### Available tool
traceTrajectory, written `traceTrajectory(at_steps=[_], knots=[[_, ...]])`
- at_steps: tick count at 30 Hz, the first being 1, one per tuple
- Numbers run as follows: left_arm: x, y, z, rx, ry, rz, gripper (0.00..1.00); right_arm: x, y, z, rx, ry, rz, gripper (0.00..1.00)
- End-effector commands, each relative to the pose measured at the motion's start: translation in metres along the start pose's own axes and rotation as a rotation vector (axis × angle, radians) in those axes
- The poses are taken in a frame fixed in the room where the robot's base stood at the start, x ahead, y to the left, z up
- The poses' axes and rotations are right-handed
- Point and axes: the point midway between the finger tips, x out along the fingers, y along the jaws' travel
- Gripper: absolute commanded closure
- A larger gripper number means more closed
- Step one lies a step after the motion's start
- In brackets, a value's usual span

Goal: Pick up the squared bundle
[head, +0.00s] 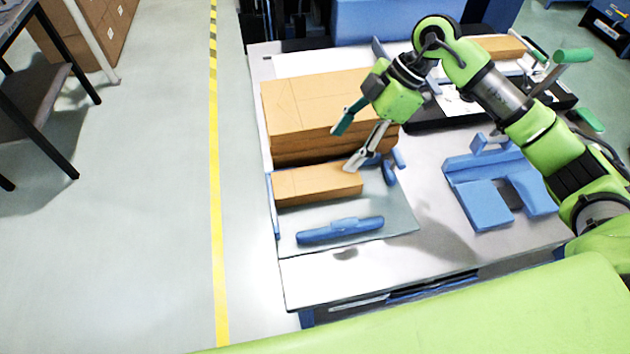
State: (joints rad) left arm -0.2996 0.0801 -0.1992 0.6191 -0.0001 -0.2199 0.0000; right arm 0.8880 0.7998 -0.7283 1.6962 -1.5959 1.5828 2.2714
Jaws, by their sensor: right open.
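A low brown kraft bundle with squared edges (317,185) lies on a grey-blue board (395,222) near the table's left side. A larger brown kraft stack (310,105) stands directly behind it. My right gripper (347,146) is open, with its fingers spread and nothing between them. Its lower fingertip is close to the right end of the small bundle; I cannot tell whether it touches. The other fingertip is in front of the larger stack's right part. My left gripper is not in view.
A blue bar (340,230) lies on the board in front of the bundle. A blue fixture (500,187) stands on the right of the table (360,275). Small blue pieces (389,170) sit right of the bundle. The floor left of the table is clear up to a dark-legged table (35,85).

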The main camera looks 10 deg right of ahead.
Motion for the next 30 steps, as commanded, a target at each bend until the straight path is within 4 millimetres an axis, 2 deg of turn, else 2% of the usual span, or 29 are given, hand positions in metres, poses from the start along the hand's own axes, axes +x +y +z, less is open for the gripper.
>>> traceTrajectory(at_steps=[9, 19, 27, 30], knots=[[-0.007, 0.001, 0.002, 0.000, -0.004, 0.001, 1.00, 0.060, -0.001, -0.001, 0.000, 0.001, -0.004, 0.40], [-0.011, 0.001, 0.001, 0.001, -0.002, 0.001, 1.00, 0.083, 0.000, -0.002, 0.000, 0.002, -0.003, 0.40], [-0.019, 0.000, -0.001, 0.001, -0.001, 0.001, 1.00, 0.121, 0.002, -0.003, 0.000, 0.002, -0.003, 0.40], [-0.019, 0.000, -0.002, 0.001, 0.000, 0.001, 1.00, 0.127, 0.003, -0.003, -0.001, 0.001, 0.000, 0.40]])
